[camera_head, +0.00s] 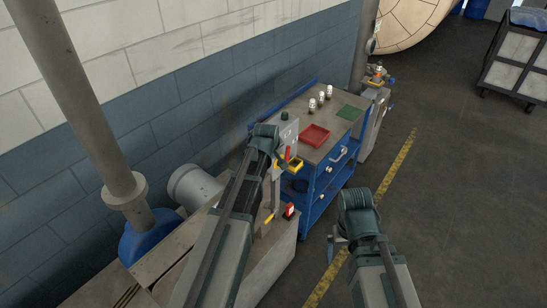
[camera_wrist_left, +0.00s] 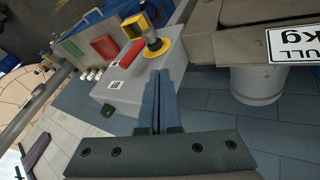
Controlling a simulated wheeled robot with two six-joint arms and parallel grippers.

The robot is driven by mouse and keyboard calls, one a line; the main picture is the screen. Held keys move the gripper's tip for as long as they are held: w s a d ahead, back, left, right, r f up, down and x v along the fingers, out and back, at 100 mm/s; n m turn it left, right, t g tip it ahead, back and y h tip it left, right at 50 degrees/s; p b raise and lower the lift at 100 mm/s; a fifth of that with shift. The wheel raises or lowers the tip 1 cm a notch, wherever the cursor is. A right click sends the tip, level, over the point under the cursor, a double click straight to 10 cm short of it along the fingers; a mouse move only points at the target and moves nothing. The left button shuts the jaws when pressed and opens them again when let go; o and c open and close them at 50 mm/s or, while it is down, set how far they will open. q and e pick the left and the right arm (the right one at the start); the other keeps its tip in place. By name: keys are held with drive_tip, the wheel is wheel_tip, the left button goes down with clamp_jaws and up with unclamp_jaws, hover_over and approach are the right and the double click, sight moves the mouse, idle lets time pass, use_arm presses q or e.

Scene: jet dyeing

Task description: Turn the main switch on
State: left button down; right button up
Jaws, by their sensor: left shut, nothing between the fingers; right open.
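In the head view the red handle (camera_head: 287,153) and yellow part (camera_head: 291,166) show just right of my left gripper, which hides part of the box. My left gripper (camera_wrist_left: 158,74) is shut and empty, its fingertips close to the box below the switch; I cannot tell if they touch it. My right gripper (camera_head: 338,240) is open and empty, low over the floor, away from the switch.
A blue workbench (camera_head: 324,178) stands behind the box, with a red tray (camera_head: 314,135), a green mat (camera_head: 350,113) and several white-topped bottles on it. A small red switch (camera_head: 289,210) sits on the near machine. A grey pipe (camera_head: 85,100) rises at left.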

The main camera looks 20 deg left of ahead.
sight(287, 156)
use_arm(q)
drive_tip(key=w+d+f+b, duration=0.1)
drive_tip(key=w+f+b, duration=0.3)
drive_tip(key=w+f, duration=0.1)
drive_tip(key=shift+w+d+f, duration=0.2)
drive_tip(key=shift+w+d, duration=0.1)
drive_tip(key=shift+w, duration=0.6)
